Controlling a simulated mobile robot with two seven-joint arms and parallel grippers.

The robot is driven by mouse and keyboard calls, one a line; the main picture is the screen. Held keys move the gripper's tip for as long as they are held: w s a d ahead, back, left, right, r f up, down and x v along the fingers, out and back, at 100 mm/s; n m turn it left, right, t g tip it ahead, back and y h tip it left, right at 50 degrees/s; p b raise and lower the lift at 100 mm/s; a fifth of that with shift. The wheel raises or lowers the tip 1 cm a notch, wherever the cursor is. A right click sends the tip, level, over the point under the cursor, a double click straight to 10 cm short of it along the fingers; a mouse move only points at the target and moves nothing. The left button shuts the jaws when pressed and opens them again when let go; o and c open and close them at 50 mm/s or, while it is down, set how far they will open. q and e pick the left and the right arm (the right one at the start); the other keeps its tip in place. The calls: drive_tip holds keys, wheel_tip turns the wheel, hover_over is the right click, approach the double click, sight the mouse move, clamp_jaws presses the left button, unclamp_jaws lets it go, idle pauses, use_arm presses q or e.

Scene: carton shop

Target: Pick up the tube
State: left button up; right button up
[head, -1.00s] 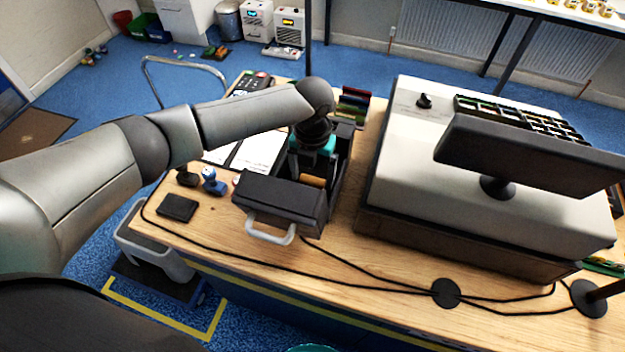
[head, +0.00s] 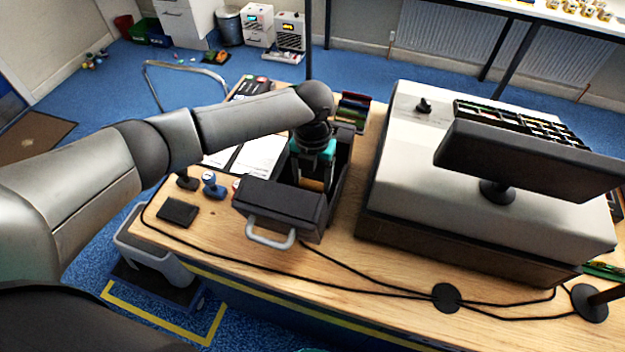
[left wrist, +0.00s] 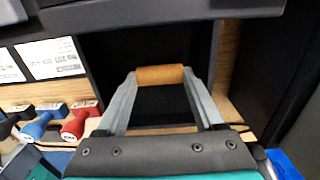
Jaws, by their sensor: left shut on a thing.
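The tube (head: 312,184) is a short orange-brown cylinder. In the left wrist view the tube (left wrist: 160,75) lies crosswise between the two grey fingertips of my left gripper (left wrist: 160,78), which is shut on its ends. In the head view my left gripper (head: 313,170) points down into a dark open case (head: 280,203) with a light grey handle on its front. The tube is low in the case's opening. Whether it touches the floor of the case cannot be told. My right gripper is not seen.
A big white machine with a dark screen (head: 530,165) stands close on the right. Stamps (head: 213,185), a black pad (head: 178,212) and papers (head: 262,155) lie left of the case. Cables cross the wooden table's (head: 370,280) front part.

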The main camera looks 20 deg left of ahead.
sight(312, 183)
use_arm(q)
wheel_tip(312, 183, up, 20)
drive_tip(key=shift+p, duration=0.4)
drive_tip(key=o, duration=0.7)
drive_tip(key=shift+f, duration=0.1)
drive_tip(key=shift+c, duration=1.1)
